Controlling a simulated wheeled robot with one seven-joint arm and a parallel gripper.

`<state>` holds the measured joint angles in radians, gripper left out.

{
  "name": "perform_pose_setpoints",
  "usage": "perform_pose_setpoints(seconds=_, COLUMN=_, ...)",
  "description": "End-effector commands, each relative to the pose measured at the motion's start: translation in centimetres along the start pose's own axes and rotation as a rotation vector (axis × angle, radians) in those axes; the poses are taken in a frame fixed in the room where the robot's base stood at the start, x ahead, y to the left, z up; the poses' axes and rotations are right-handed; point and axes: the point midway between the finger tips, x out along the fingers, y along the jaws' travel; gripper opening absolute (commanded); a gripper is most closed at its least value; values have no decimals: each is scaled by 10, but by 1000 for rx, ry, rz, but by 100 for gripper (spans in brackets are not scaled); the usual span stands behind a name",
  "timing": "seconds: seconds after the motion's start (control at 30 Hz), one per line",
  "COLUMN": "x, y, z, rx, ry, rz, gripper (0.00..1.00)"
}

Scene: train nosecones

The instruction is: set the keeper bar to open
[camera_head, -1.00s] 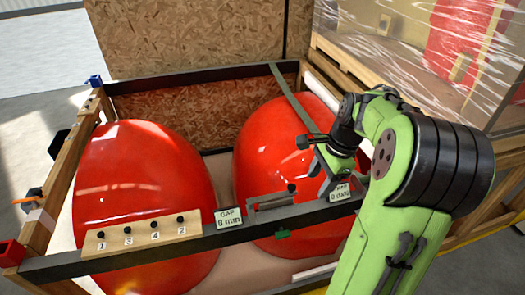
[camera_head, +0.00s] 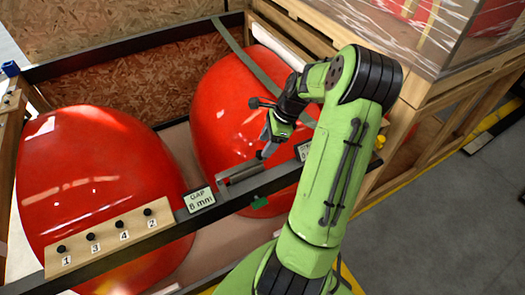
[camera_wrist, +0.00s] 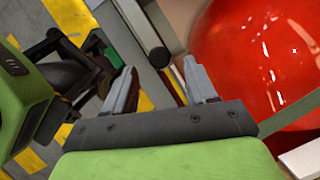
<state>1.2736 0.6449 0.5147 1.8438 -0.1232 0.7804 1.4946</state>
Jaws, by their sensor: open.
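The keeper bar looks to be the grey bar (camera_head: 240,174) along the front black rail, right of the gap sign. A dark knob stands near its right end, close to my gripper. In the wrist view a grey bar (camera_wrist: 138,28) ending in a round black knob (camera_wrist: 160,57) shows just beyond the fingertips, roughly between them. My gripper (camera_wrist: 160,84) is open and empty. In the head view my gripper (camera_head: 268,148) hangs over the rail at the bar's right end. Whether a finger touches the knob I cannot tell.
Two red nosecones (camera_head: 98,190) lie in the crate, the right one (camera_head: 215,110) under a green strap (camera_head: 240,55). A wooden block (camera_head: 108,238) with numbered knobs and the gap sign (camera_head: 200,200) sit on the front rail. A wrapped pallet stands at right.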

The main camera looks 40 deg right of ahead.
Motion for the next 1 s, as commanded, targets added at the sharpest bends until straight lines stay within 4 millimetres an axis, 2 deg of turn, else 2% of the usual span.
perform_pose_setpoints(seconds=0.03, x=12, y=1, z=0, rx=-1, ry=-1, rz=4, gripper=57)
perform_pose_setpoints(seconds=0.2, x=33, y=0, z=0, rx=-1, ry=0, rz=2, gripper=57)
perform_pose_setpoints(seconds=0.5, x=35, y=0, z=0, rx=0, ry=1, rz=-1, gripper=55)
perform_pose_setpoints(seconds=0.87, x=35, y=0, z=0, rx=0, ry=1, rz=-1, gripper=0)
perform_pose_setpoints(seconds=1.0, x=35, y=0, z=0, rx=-1, ry=1, rz=-1, gripper=0)
